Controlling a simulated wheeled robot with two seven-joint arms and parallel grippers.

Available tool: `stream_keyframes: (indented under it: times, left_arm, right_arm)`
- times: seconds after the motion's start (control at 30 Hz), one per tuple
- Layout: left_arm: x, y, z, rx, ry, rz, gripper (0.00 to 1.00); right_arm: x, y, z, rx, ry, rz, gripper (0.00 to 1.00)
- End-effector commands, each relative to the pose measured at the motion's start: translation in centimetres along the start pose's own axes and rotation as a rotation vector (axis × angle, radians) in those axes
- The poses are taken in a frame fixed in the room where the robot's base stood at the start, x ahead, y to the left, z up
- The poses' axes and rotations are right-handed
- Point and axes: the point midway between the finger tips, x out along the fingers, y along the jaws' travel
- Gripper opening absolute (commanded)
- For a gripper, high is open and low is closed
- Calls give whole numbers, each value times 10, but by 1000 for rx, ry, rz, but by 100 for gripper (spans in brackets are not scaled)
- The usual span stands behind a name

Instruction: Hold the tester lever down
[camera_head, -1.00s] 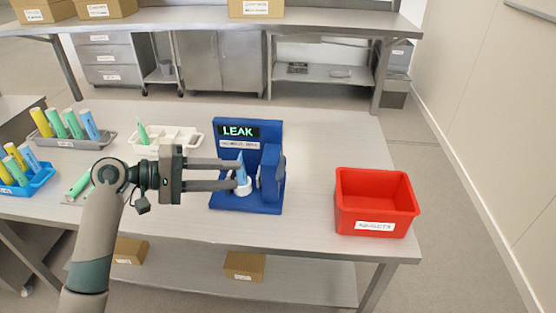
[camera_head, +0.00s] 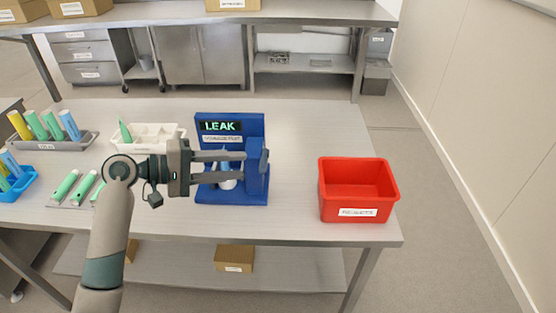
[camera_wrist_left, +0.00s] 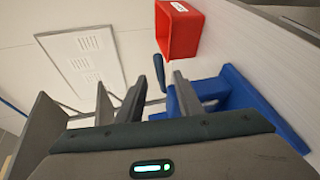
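The blue tester (camera_head: 231,127) stands on the table, its screen reading LEAK. Its lever (camera_head: 264,162) is a dark blue handle on the right side of the tester's block; in the left wrist view the dark lever (camera_wrist_left: 159,72) stands just beyond the fingertips. A white socket (camera_head: 228,184) with a blue tube sits on the tester's base, partly hidden by my fingers. My left gripper (camera_head: 244,168) is open, its fingers spread and reaching right across the tester to the block. I cannot tell whether they touch it. My right gripper is out of view.
A red bin (camera_head: 358,215) stands right of the tester. A white tray (camera_head: 170,129) is behind my left wrist. A grey rack (camera_head: 62,145) and blue rack (camera_head: 22,186) with tubes are at the left. The table front between tester and bin is clear.

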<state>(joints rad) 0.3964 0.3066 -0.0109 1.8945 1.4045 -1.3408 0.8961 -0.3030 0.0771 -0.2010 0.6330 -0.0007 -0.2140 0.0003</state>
Motion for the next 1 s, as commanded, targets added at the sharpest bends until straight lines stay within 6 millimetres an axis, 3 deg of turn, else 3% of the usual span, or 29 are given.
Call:
stream_keyframes:
  times: [0.13, 0.6, 1.0]
  left_arm:
    - [28, 3, 1, -2, -3, 2, 33]
    - [105, 2, 0, -2, -1, 1, 33]
    - [122, 0, 0, 1, -1, -1, 33]
  right_arm:
    - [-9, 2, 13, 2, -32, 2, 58]
    - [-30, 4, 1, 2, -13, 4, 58]
    - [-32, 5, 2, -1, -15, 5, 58]
